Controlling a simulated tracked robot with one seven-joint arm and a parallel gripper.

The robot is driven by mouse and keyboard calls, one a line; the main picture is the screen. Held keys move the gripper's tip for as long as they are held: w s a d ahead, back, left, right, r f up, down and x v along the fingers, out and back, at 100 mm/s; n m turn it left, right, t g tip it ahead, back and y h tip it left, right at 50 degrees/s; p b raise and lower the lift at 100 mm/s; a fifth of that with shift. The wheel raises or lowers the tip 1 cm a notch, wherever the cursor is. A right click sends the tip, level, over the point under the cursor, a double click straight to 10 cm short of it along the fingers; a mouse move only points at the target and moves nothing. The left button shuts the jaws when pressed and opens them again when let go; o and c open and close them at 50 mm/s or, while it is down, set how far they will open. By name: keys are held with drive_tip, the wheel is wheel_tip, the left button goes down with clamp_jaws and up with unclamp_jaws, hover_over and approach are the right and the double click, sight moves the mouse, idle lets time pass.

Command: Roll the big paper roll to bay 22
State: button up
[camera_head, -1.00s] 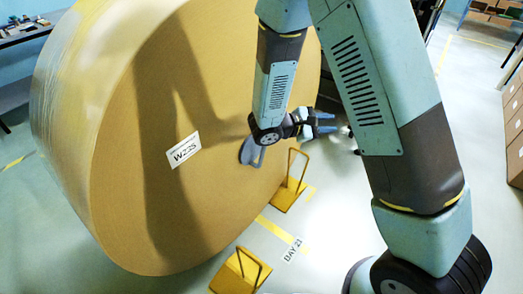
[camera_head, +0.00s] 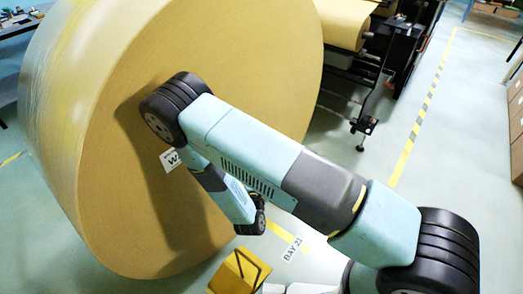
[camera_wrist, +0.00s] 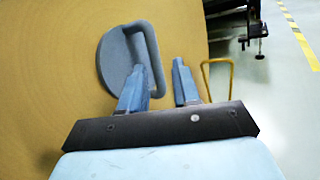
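The big paper roll (camera_head: 140,90) stands on its curved side at the left, its flat brown end facing me. A white label (camera_head: 170,159) on it is partly covered by my arm. A grey-blue disc with a loop handle (camera_wrist: 116,68) sits on the roll's flat end in the wrist view. My gripper (camera_wrist: 158,66) is open near this handle. The left finger overlaps the loop's opening, and the right finger is to the right of its bar; contact cannot be told. In the head view my arm hides the gripper and the disc.
A yellow chock with a hoop (camera_head: 240,272) stands by the roll's lower edge; another yellow hoop (camera_wrist: 217,80) shows in the wrist view. A floor sign (camera_head: 292,249) seems to read BAY 23. A machine (camera_head: 385,60) stands behind right; the striped aisle (camera_head: 425,110) is clear.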

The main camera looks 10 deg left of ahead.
drive_tip(key=w+a+f+n+y, duration=0.1)
drive_tip(key=w+f, duration=0.1)
drive_tip(key=w, duration=1)
drive_tip(key=shift+w+y, duration=0.3)
drive_tip(key=shift+w, duration=0.1)
drive_tip(key=shift+a, duration=0.1)
clamp_jaws()
idle(1.1)
